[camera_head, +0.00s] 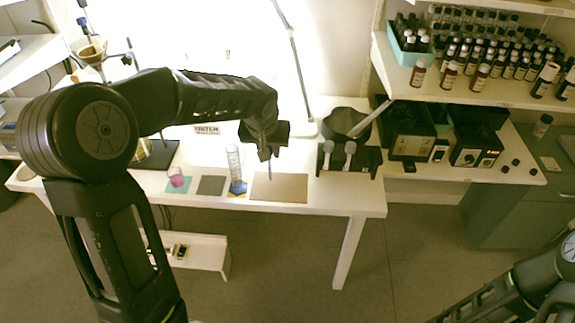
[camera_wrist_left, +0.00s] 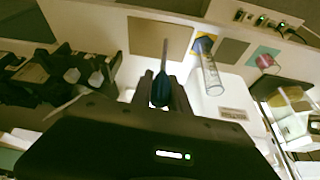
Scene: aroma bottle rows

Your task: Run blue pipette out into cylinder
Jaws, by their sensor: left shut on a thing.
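My left gripper (camera_head: 266,146) is shut on the blue pipette (camera_head: 269,153), which hangs roughly upright above the table. In the left wrist view, the blue bulb (camera_wrist_left: 161,88) sits between the fingers of my left gripper (camera_wrist_left: 162,92), and a thin grey stem reaches away from it. The clear graduated cylinder (camera_head: 234,163) stands on a blue base to the left of the pipette. It also shows in the left wrist view (camera_wrist_left: 211,76), apart from the pipette. Whether the cylinder holds liquid is unclear. My right gripper is out of view.
A tan mat (camera_head: 279,188) lies right of the cylinder, a grey mat (camera_head: 211,185) to its left. A beaker of pink liquid (camera_head: 177,178) stands further left. A black rack (camera_head: 349,163) and a dark bowl (camera_head: 343,122) stand right. Bottles fill the right shelf (camera_head: 480,88).

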